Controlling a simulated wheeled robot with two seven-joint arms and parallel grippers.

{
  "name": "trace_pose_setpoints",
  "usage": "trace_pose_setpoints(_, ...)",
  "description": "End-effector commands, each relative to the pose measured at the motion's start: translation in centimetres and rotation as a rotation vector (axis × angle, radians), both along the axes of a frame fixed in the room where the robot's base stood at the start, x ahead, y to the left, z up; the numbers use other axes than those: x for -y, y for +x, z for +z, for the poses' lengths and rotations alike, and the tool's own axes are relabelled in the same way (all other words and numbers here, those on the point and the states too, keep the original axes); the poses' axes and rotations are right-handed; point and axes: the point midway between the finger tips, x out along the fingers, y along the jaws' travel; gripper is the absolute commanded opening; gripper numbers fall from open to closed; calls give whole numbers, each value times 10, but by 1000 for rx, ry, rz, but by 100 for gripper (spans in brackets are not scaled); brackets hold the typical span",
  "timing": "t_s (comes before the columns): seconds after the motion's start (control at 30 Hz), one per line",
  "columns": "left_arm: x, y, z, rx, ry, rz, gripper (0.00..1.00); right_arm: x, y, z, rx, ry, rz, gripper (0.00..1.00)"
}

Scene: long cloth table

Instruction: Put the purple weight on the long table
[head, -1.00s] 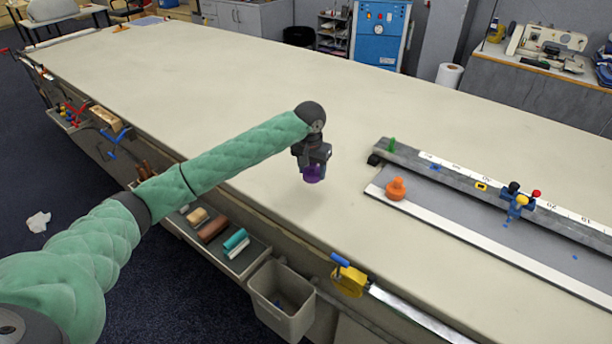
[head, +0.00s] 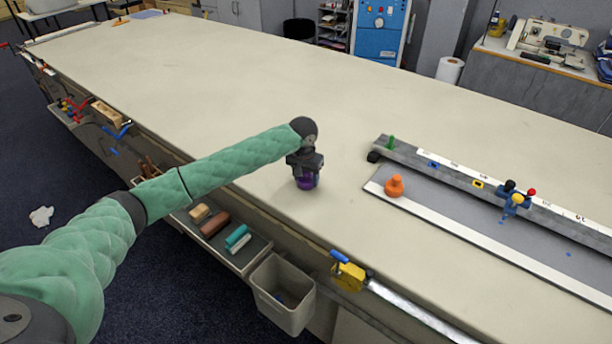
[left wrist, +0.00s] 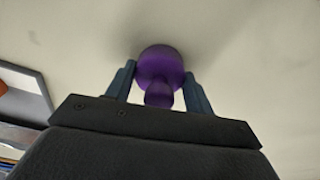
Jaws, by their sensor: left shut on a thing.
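The purple weight (head: 306,182) is at the tip of my left gripper (head: 306,176), over the bare middle of the long table (head: 230,90). In the left wrist view the weight (left wrist: 160,70) sits between the two fingers of the gripper (left wrist: 159,88), which are shut on it. The weight is very low, at or just above the cloth; I cannot tell for sure whether it touches. The gripper hides its upper part in the head view. My right gripper is not in view.
An orange weight (head: 394,186) stands to the right on a grey board with a white edge. A metal rail (head: 450,171) with a blue knobbed fitting (head: 515,198) lies behind it. A grey bin (head: 283,296) and a yellow clamp (head: 348,275) are at the near edge. Cloth around the weight is clear.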

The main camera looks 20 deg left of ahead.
Motion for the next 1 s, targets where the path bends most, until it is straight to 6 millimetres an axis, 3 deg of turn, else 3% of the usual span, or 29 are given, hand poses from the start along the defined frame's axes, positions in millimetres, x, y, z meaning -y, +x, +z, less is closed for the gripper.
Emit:
trace_pose_setpoints(0.17, 0, 1, 1, 2, -1, 0, 2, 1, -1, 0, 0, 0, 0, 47)
trace_pose_setpoints(0.2, 0, 0, -1, 0, 0, 0, 57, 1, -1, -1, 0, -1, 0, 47)
trace_pose_setpoints(0.3, 0, 0, -1, 0, 0, 0, 75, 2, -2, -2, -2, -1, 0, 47)
trace_pose_setpoints(0.67, 0, 0, 1, 1, 0, 0, 75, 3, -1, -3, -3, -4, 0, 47)
trace_pose_setpoints(0.77, 0, 0, 10, 3, -1, 0, 75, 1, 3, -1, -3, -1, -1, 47)
trace_pose_setpoints(1.0, -1, -5, 52, 4, -2, 0, 75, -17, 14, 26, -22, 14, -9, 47)
